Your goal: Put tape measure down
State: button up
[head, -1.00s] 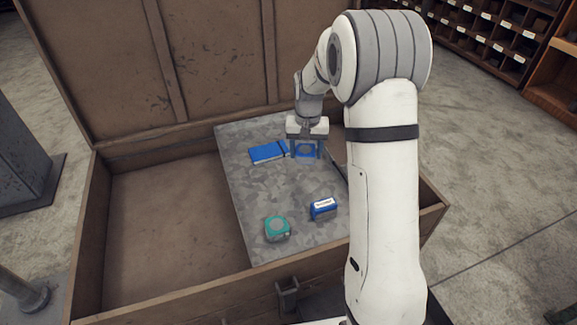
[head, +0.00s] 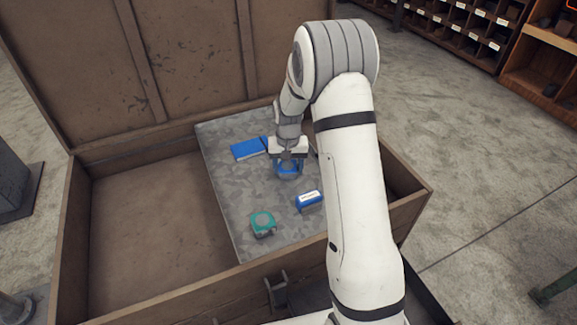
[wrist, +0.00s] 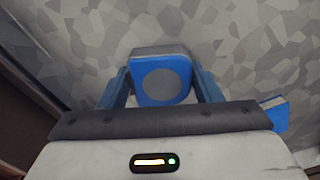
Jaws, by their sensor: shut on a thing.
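A blue tape measure with a grey round face (wrist: 160,82) sits between the two blue fingers of my gripper (head: 288,168), which is shut on it. In the head view the tape measure (head: 288,174) is low over the grey mottled panel (head: 225,180), partly hidden by the fingers. I cannot tell whether it touches the panel. A second, teal tape measure (head: 263,223) lies on the panel nearer the front.
The panel covers the right part of an open wooden chest (head: 160,292). A blue notebook (head: 248,149) lies left of my gripper, and a blue box with a white label (head: 309,201) stands in front of it. The chest's left part (head: 145,215) is empty.

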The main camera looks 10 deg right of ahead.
aim_at(288, 166)
jog(key=o, duration=1.1)
jog(key=shift+o, duration=0.2)
notch_tip(288, 166, up, 12)
jog(key=p, duration=0.1)
jog(key=s+r+n+t, duration=0.1)
jog(key=s+r, duration=0.8)
jog(key=s, duration=0.5)
jog(key=s+n+t, duration=0.1)
jog(key=s, duration=1.3)
jog(key=shift+s, duration=0.4)
jog(key=shift+r, duration=0.15)
